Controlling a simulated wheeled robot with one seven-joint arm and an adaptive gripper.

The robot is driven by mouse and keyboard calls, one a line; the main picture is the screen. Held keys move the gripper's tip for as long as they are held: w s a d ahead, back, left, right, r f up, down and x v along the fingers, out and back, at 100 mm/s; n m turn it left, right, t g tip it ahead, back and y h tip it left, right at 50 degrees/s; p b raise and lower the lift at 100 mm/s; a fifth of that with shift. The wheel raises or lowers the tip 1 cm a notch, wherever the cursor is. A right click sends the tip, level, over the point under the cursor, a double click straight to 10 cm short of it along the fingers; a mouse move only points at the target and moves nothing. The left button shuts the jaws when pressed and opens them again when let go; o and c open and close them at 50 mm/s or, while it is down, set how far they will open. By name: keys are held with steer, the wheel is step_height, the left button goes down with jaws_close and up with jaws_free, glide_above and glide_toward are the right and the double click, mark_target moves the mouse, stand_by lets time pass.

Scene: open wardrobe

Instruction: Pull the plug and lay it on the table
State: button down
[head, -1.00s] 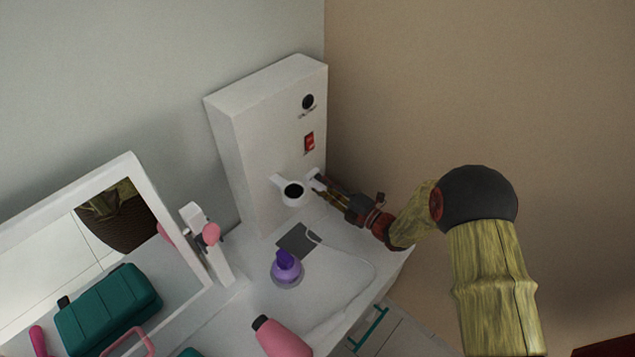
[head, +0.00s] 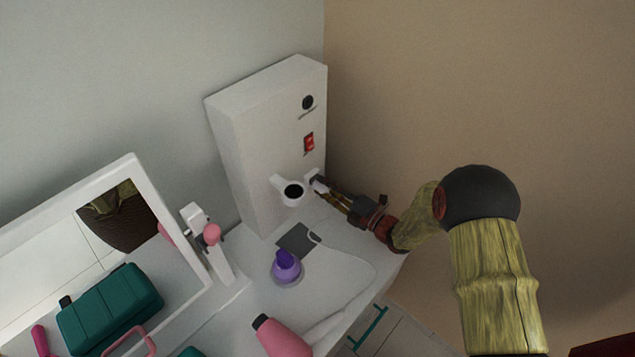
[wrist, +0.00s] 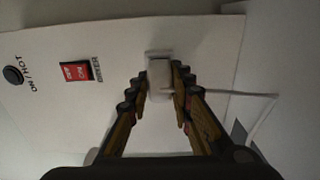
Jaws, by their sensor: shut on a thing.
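The white plug (head: 319,185) is between the fingertips of my gripper (head: 322,188), low on the front of the white wall unit (head: 262,140). In the wrist view the plug (wrist: 160,80) sits between the two fingers of my gripper (wrist: 159,85), which press on its sides. A pale socket plate (wrist: 158,54) shows just behind it. I cannot tell whether its prongs are still in the socket. A thin white cord (wrist: 240,94) runs off from the plug to the right. The white table (head: 335,266) lies below.
A white ring holder (head: 292,191) juts out just left of the plug. A mirror (head: 110,250) stands at left. The table's middle right is mostly bare.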

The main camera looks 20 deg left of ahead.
steer(key=shift+p+v, duration=0.5)
steer(key=shift+v, duration=0.3)
stand_by(0.5)
steer(key=shift+p+v, duration=0.75)
steer(key=shift+v, duration=1.1)
steer(key=shift+r, duration=0.1)
step_height(320, 180, up, 6)
steer(key=g+h+p, duration=0.1)
steer(key=h+p, duration=0.1)
steer(key=p, duration=0.2)
steer(key=s+d+f+g+h, duration=0.1)
steer(key=d+f+h, duration=0.2)
steer(key=f, duration=0.5)
steer(key=shift+d+f+h, duration=0.2)
steer(key=shift+d+h, duration=0.2)
steer(key=shift+d, duration=0.3)
step_height(320, 180, down, 6)
steer(key=b, duration=0.5)
steer(key=shift+s+f+b, duration=0.15)
steer(key=shift+b, duration=0.15)
steer(key=c, duration=1.5)
jaws_free()
